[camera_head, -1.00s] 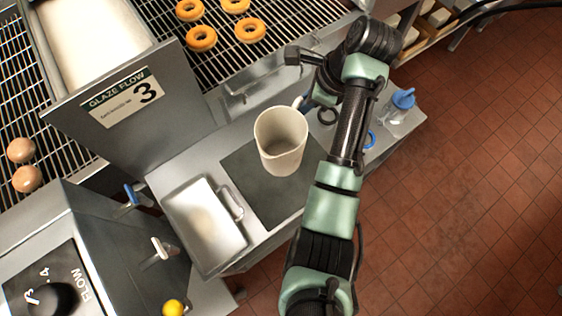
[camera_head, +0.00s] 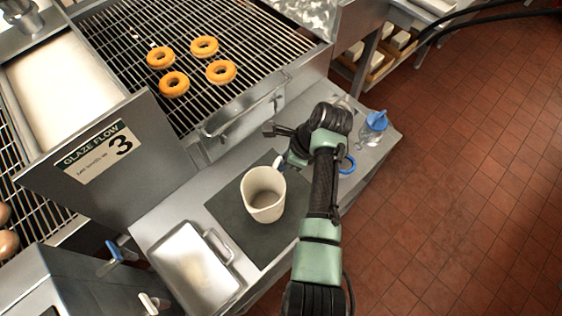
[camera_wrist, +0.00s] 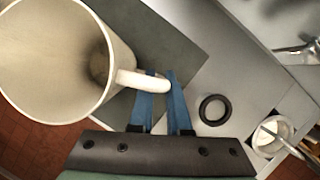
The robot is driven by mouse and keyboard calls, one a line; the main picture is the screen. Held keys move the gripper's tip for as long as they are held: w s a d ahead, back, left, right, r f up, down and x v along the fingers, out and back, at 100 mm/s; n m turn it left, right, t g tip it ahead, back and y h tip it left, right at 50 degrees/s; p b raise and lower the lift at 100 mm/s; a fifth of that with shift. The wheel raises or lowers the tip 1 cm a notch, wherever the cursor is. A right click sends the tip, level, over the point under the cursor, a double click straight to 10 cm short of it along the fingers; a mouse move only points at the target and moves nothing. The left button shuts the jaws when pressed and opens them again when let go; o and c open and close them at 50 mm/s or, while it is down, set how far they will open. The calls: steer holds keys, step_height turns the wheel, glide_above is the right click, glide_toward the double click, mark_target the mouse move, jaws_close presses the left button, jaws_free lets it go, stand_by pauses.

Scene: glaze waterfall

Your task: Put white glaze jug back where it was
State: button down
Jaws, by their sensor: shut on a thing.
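The white glaze jug (camera_head: 262,196) is upright over the dark grey mat (camera_head: 226,207) on the steel side table. It is empty inside as far as I can see. In the wrist view the jug (camera_wrist: 50,60) fills the upper left, its handle reaching between my blue fingers. My gripper (camera_wrist: 160,88) is shut on the jug's handle. In the head view my gripper (camera_head: 283,163) is at the handle side of the jug, partly hidden by my wrist. Whether the jug's base touches the mat I cannot tell.
A metal tray (camera_head: 193,268) stands left of the mat. A black ring (camera_wrist: 213,109) lies beside the mat. A rack with doughnuts (camera_head: 221,72) is behind.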

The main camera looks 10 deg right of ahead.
steer(key=shift+f, duration=0.1)
steer(key=c, duration=0.9)
jaws_free()
steer(key=v, duration=1.2)
